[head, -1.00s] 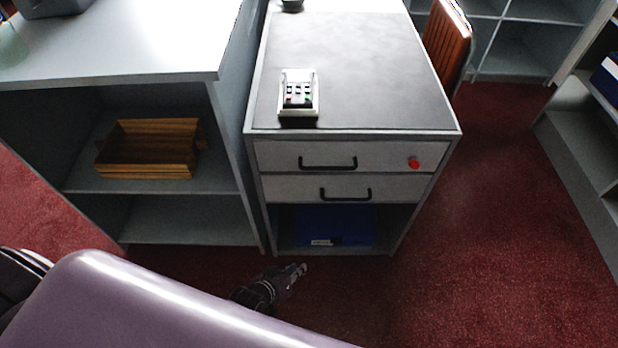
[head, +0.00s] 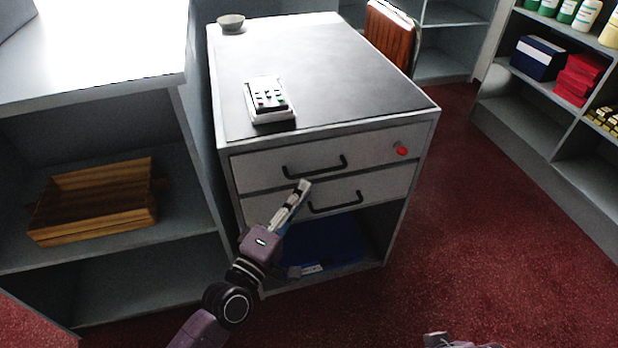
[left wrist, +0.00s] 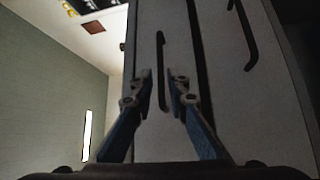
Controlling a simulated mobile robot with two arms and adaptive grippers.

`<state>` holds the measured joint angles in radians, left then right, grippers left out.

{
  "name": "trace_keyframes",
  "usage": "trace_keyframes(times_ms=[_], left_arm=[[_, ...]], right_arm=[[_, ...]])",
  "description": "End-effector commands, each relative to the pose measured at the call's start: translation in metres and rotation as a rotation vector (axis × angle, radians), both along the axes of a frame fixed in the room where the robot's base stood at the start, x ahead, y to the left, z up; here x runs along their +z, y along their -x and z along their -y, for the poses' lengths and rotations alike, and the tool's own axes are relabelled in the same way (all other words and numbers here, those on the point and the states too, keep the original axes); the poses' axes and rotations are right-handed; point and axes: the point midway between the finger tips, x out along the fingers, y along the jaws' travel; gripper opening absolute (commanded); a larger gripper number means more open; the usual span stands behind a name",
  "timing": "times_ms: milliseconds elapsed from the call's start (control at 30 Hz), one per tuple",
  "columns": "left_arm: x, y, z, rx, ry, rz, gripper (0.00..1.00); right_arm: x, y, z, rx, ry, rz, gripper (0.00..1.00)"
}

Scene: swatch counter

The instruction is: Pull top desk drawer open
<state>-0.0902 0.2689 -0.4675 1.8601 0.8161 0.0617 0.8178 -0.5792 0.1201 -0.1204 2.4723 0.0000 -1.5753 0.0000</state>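The desk's top drawer (head: 362,148) is closed, with a dark bar handle (head: 315,170) and a red round spot (head: 401,150) at its right. My left gripper (head: 303,186) is just below and in front of this handle in the head view. In the left wrist view my left gripper (left wrist: 161,78) has its fingers apart, with the top handle (left wrist: 161,60) seen between and beyond the tips. Contact cannot be told. The lower drawer (head: 372,190) is also closed; its handle (head: 336,203) is partly beside my gripper. A piece of my right arm shows at the bottom edge; its fingers cannot be made out.
A keypad device (head: 268,101) and a small bowl (head: 231,22) stand on the desk top (head: 340,90). A blue item (head: 325,245) lies in the open space below the drawers. A shelf with a wooden tray (head: 95,202) is at left. Red carpet is clear at right.

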Motion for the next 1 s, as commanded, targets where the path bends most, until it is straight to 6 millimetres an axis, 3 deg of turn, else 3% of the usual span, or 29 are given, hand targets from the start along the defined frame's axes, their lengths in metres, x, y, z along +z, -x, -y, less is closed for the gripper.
trace_keyframes(times_ms=[433,800,1000], left_arm=[[0.009,-0.057,0.029,0.001,-0.002,0.001,0.15],[0.009,-0.064,0.033,0.002,-0.004,0.0,0.15],[0.009,-0.063,0.032,0.002,-0.005,-0.001,0.0]], right_arm=[[-0.003,0.001,0.0,0.0,0.0,0.001,0.24],[-0.003,0.001,0.0,0.0,0.0,0.001,0.24],[-0.003,0.001,0.0,0.0,0.0,0.001,0.24]])
